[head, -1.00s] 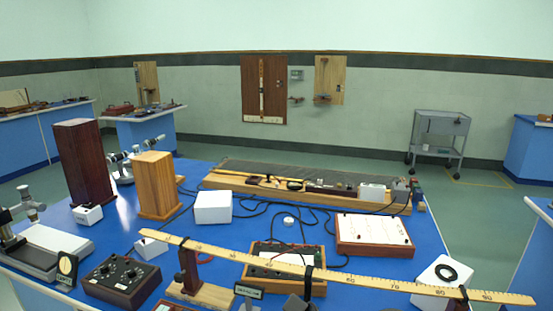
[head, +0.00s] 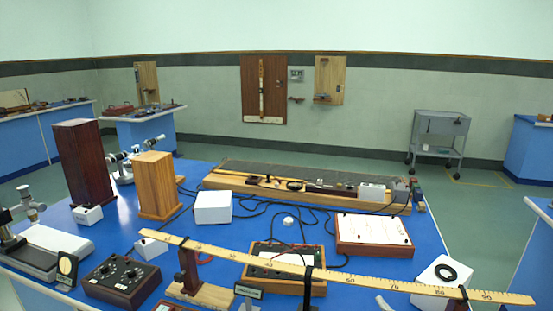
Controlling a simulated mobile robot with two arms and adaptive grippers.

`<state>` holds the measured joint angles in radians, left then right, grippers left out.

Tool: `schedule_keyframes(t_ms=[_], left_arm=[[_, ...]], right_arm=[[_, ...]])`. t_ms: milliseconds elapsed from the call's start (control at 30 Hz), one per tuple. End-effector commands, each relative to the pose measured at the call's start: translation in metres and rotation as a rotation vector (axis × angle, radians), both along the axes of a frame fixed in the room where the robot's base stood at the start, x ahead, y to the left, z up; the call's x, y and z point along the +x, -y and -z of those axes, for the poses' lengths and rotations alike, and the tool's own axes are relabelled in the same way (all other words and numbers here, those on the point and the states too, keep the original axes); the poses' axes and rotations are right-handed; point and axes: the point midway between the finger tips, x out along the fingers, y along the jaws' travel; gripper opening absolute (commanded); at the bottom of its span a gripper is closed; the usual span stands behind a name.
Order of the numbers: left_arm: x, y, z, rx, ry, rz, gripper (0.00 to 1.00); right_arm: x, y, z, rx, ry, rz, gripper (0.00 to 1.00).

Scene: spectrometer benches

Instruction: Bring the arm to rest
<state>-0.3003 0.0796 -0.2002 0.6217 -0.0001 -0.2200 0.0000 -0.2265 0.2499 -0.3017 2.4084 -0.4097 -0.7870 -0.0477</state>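Neither of my grippers can be made out in the head view. A small pale grey curved piece (head: 383,302) shows at the bottom edge, right of centre, and I cannot tell what it is. The blue bench (head: 130,205) fills the foreground. A long wooden metre rule (head: 345,276) lies across its front part, sloping down to the right, on a wooden support (head: 187,262) at its left end.
Near the front are a dark knob box (head: 122,278), a wooden-framed instrument (head: 258,275) and a white-topped box (head: 375,234). Tall dark (head: 84,163) and lighter (head: 155,186) wooden blocks stand at left. Black cables cross the middle. A grey trolley (head: 440,130) stands behind.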

Motion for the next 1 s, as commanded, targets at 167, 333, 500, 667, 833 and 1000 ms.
schedule_keyframes(t_ms=[167, 333, 500, 667, 833, 1000], left_arm=[[0.000, 0.000, 0.000, 0.000, 0.000, 0.000, 0.55], [0.000, 0.000, 0.000, 0.000, 0.000, 0.000, 0.55], [0.000, 0.000, 0.000, 0.000, 0.000, 0.000, 0.55], [0.001, 0.000, 0.000, 0.001, 0.000, 0.000, 0.55], [0.000, -0.001, 0.000, 0.001, -0.002, 0.000, 0.55], [0.000, -0.001, 0.000, 0.001, -0.002, 0.000, 0.55]], right_arm=[[-0.058, 0.026, 0.103, 0.144, -0.431, 0.133, 0.56], [-0.128, 0.033, 0.167, 0.234, -0.765, 0.216, 0.56], [-0.195, 0.032, 0.203, 0.295, -1.034, 0.271, 0.56], [-0.211, 0.029, 0.237, 0.308, -1.133, 0.288, 0.56], [-0.203, 0.028, 0.284, 0.302, -1.150, 0.289, 0.56], [-0.202, 0.026, 0.345, 0.295, -1.174, 0.291, 0.56]])
